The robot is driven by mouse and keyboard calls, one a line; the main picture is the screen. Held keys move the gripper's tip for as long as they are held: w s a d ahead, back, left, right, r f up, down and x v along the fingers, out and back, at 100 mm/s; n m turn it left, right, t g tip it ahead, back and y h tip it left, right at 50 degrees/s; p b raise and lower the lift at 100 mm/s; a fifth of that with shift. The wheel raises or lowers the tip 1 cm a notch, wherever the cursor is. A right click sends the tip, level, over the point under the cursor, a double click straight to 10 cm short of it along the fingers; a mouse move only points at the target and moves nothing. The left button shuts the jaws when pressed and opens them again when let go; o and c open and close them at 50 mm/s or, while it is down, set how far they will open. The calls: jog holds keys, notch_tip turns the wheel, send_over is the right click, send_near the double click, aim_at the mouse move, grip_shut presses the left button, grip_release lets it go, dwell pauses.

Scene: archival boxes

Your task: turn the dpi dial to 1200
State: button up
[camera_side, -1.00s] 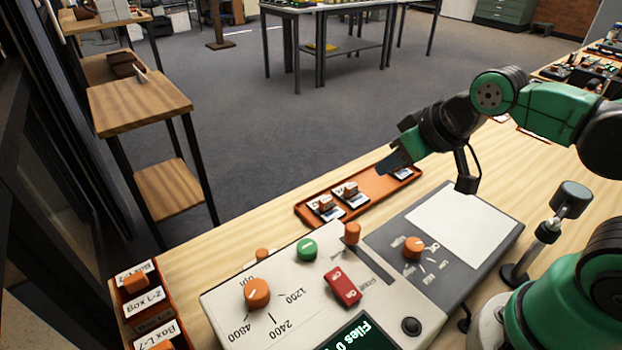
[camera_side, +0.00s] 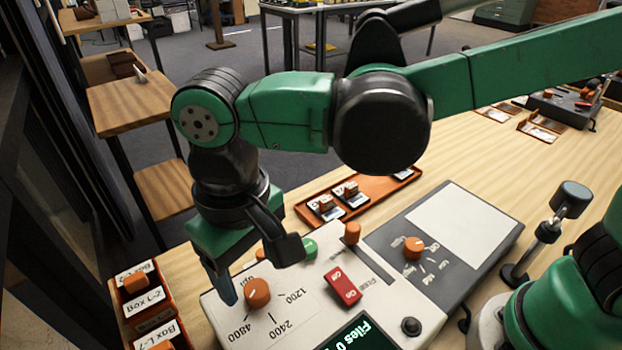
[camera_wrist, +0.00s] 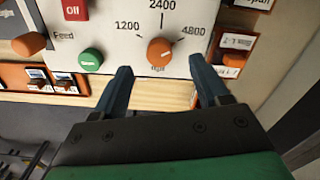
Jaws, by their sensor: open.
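The dpi dial (camera_side: 257,292) is an orange knob on the pale scanner panel, with 1200, 2400 and 4800 printed around it. In the wrist view the dial (camera_wrist: 160,51) shows just ahead of the fingertips, centred between them. Its pointer mark is small and seems to lean toward 4800. My gripper (camera_wrist: 160,68) is open and empty, its two dark fingers spread wider than the knob. I see no clear contact with the dial.
A green button (camera_wrist: 90,60) and a red switch (camera_wrist: 74,9) are near the dial. Label boxes (camera_side: 148,300) stand left of the scanner in the side view. An orange tray (camera_side: 378,191) with labelled pieces lies behind it.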

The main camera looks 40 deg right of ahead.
aim_at(256, 288)
jog(key=shift+f, duration=1.75)
grip_shut()
